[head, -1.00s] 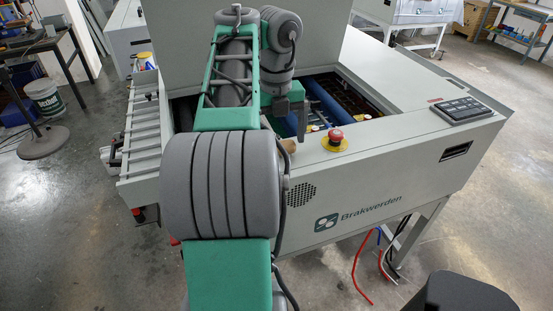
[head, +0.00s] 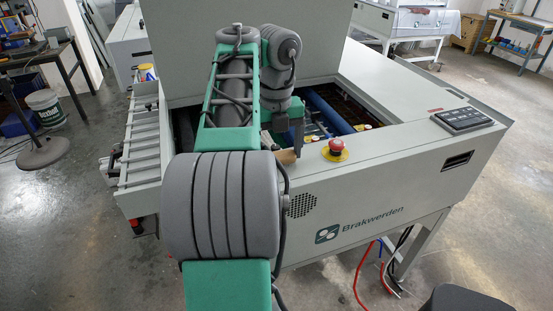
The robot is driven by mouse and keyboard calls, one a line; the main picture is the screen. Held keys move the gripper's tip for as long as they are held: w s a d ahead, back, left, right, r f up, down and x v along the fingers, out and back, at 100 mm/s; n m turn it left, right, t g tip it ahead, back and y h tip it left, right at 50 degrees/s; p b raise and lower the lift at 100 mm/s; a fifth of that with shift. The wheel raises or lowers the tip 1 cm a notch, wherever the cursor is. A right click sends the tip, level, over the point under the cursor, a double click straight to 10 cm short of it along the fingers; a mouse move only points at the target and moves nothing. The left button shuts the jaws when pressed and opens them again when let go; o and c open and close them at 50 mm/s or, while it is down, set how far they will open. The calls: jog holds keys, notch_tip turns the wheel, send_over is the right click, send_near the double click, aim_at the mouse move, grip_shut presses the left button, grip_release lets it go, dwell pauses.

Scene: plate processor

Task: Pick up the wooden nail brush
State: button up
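A tan wooden object (head: 287,157), which looks like the nail brush, lies on the front ledge of the grey machine (head: 385,170), left of the red button. My arm's thick grey joint hides part of it, and its bristles cannot be made out. My gripper (head: 296,143) points down just above or beside the wooden object. It is small and partly hidden by my arm, so I cannot tell whether its fingers are apart, closed or touching the wood.
A red emergency button (head: 336,143) on a yellow base stands on the ledge close to the right. Behind the ledge is the open machine bay with blue rollers (head: 329,111). A raised lid (head: 315,40) stands behind my arm. A keypad (head: 462,120) sits at right.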

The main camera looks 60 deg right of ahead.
jog(key=shift+r, duration=0.1)
notch_tip(320, 180, up, 4)
jog(key=p, duration=0.3)
jog(key=w+a+r+p, duration=0.2)
jog(key=w+r+p, duration=0.2)
jog(key=w, duration=0.2)
jog(key=w+a+r+p, duration=0.2)
jog(key=w+r+p, duration=0.2)
jog(key=w, duration=0.3)
jog(key=shift+w+a+r+p, duration=0.2)
jog(key=shift+a+r+p, duration=0.05)
jog(key=shift+r+p, duration=0.15)
